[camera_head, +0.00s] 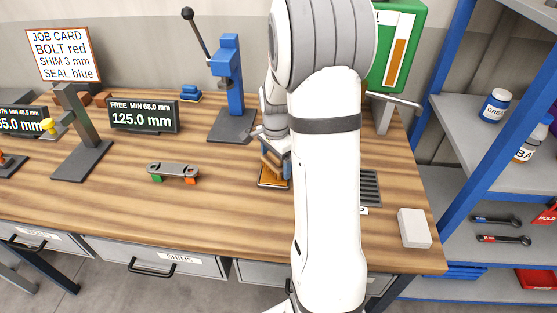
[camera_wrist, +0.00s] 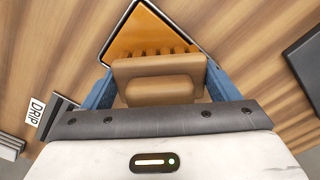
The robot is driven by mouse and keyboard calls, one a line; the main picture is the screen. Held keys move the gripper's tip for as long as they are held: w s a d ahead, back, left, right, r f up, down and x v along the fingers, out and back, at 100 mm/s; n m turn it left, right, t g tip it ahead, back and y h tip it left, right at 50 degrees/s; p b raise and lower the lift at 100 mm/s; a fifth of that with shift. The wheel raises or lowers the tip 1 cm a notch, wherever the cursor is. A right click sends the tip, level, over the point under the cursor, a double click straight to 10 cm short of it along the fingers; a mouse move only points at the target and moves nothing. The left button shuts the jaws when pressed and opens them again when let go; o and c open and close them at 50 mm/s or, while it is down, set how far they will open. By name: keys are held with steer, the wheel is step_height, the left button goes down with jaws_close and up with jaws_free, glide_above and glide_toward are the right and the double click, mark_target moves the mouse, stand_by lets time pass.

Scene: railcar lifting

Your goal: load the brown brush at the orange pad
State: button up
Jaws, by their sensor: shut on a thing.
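The brown brush (camera_wrist: 158,80) is held between the blue fingers of my gripper (camera_wrist: 158,88) in the wrist view, with its bristle side toward the orange pad. The orange pad (camera_wrist: 150,33) lies in a dark-rimmed tray on the wooden bench, directly beyond the brush. The bristle ends overlap the near part of the pad in the picture; I cannot tell whether they touch it. In the head view the brush (camera_head: 271,162) shows just above the pad (camera_head: 270,182), left of my arm, which hides part of both and most of my gripper (camera_head: 277,158).
A blue press (camera_head: 229,88) stands behind and left. A metal link (camera_head: 173,171) lies on the bench to the left. A drip grate (camera_head: 370,187) and a white block (camera_head: 414,228) are to the right. Blue-framed shelves (camera_head: 485,140) stand beyond. The front-middle bench is clear.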

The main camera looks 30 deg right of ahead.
steer(key=shift+r+p, duration=2.4)
steer(key=shift+r, duration=1.15)
